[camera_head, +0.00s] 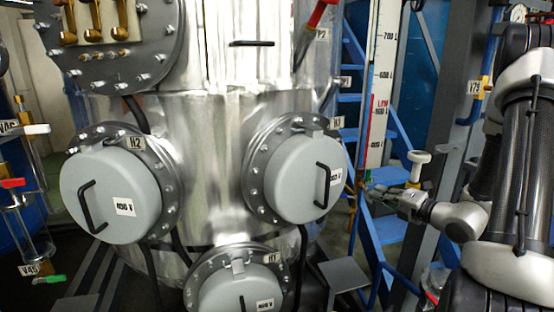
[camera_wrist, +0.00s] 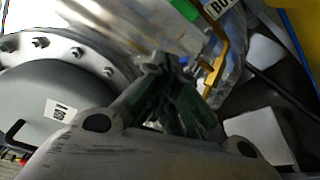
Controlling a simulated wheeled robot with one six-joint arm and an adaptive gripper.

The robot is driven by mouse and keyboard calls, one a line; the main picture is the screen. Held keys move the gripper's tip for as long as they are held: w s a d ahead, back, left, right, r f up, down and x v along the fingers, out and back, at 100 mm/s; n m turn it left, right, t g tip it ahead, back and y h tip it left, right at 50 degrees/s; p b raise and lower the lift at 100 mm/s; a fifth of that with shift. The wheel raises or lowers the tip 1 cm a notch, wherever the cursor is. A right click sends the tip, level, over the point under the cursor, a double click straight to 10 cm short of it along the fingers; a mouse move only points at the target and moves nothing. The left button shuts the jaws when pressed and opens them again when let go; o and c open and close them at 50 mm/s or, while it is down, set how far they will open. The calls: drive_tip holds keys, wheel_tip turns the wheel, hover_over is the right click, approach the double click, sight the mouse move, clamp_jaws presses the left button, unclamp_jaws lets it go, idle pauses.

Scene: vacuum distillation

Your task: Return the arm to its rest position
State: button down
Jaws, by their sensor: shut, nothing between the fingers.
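My arm (camera_head: 507,180) stands at the right edge of the head view, a black and grey link with its wrist reaching left. My gripper (camera_head: 375,187) is at the end of it, in front of the blue ladder and the level scale, and looks small and partly blurred. In the wrist view my gripper (camera_wrist: 172,68) has its dark fingers together with nothing held between them. It is apart from the steel vessel (camera_head: 215,115), which fills the left and middle of the head view.
Round grey flanged covers H2 (camera_head: 110,190) and another (camera_head: 290,178) stick out of the vessel, with a third (camera_head: 240,290) below. A blue ladder (camera_head: 395,230) and a level scale (camera_head: 381,80) stand behind my gripper. Valve V79 (camera_head: 475,88) is near my arm. Glass tubing (camera_head: 38,240) is far left.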

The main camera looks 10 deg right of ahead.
drive_tip(key=s+a+f+n+g+y, duration=0.1)
drive_tip(key=s+a+n+g, duration=0.2)
drive_tip(key=s+n+g, duration=0.7)
drive_tip(key=s+a+f+n+g, duration=0.1)
drive_tip(key=s+a+n+g, duration=0.25)
drive_tip(key=s+n, duration=1.15)
drive_tip(key=s+d+r+n+g+h, duration=0.1)
drive_tip(key=d+r+n+h, duration=0.25)
drive_tip(key=n, duration=0.35)
drive_tip(key=s+d+r+n+h, duration=0.25)
drive_tip(key=r+n+h, duration=0.2)
drive_tip(key=n, duration=0.35)
wheel_tip(320, 180, up, 9)
drive_tip(key=a+n+t, duration=0.2)
drive_tip(key=n+t, duration=0.2)
drive_tip(key=shift+w+a+f+h, duration=0.15)
drive_tip(key=shift+w+a+h, duration=0.15)
drive_tip(key=shift+h, duration=0.1)
drive_tip(key=shift+a, duration=0.15)
